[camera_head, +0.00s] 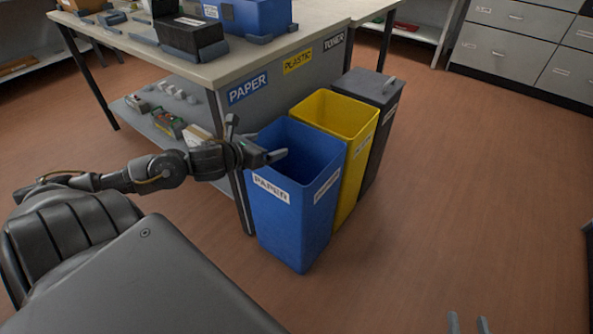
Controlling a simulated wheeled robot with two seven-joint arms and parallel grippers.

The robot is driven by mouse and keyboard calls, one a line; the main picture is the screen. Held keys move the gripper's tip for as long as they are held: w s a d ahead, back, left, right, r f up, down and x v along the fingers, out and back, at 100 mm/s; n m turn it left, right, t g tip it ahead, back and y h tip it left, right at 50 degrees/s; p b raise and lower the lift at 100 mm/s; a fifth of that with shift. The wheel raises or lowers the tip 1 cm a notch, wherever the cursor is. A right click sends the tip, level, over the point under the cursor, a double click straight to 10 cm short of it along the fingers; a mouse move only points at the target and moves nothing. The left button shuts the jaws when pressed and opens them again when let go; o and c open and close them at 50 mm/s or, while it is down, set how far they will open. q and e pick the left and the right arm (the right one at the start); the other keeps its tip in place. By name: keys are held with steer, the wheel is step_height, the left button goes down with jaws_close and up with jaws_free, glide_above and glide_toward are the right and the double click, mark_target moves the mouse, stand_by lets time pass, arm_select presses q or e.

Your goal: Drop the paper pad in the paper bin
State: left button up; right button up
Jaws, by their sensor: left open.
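The blue paper bin (291,225) stands on the floor at the table's corner, with a PAPER label on its front. My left gripper (256,138) is at the bin's upper left rim, with its fingers spread apart and nothing between them. One finger reaches over the bin's opening. I cannot make out a paper pad, and only part of the bin's dark inside shows. My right gripper (468,321) shows only as two separated fingertips at the bottom edge, with nothing visible between them.
A yellow bin (355,165) and a dark lidded bin (380,120) stand behind the blue bin. The table (225,68) carries blue and black containers. A lower shelf (137,122) holds small items. Open floor lies to the right, with grey drawers (500,55) beyond.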

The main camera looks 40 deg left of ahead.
arm_select(q)
steer(key=shift+s+r, duration=0.2)
steer(key=shift+s, duration=0.25)
stand_by(0.5)
